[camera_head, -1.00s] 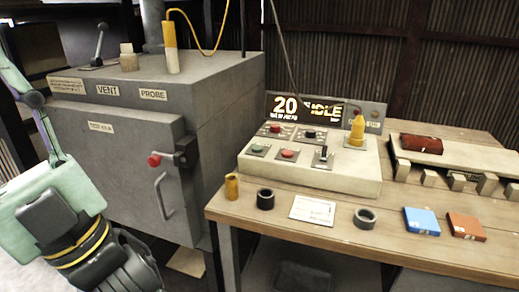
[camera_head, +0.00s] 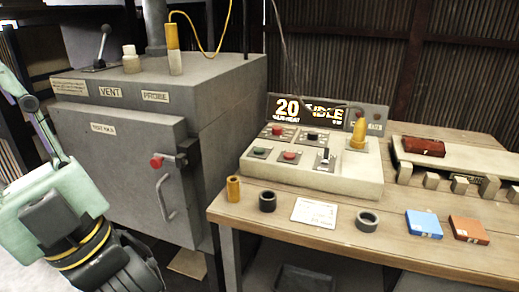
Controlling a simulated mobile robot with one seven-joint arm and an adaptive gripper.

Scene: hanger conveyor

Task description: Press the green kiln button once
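The control box (camera_head: 340,182) stands on the wooden table and carries several small plates with buttons and switches. A small dark green button (camera_head: 259,151) sits at its front left. A red button (camera_head: 289,155) is just right of it, and another red button (camera_head: 277,131) is behind. A display (camera_head: 309,108) above the box reads "20" and "IDLE". My arm is folded at the lower left, in front of the kiln and well away from the control box. My gripper's fingertips do not show.
The grey kiln (camera_head: 120,185) stands left of the table, its door shut, with a red-knobbed latch (camera_head: 157,162). On the table's front are a brass cylinder (camera_head: 233,188), dark rings (camera_head: 267,201), a white card (camera_head: 315,212), a blue box (camera_head: 423,224) and an orange box (camera_head: 468,229).

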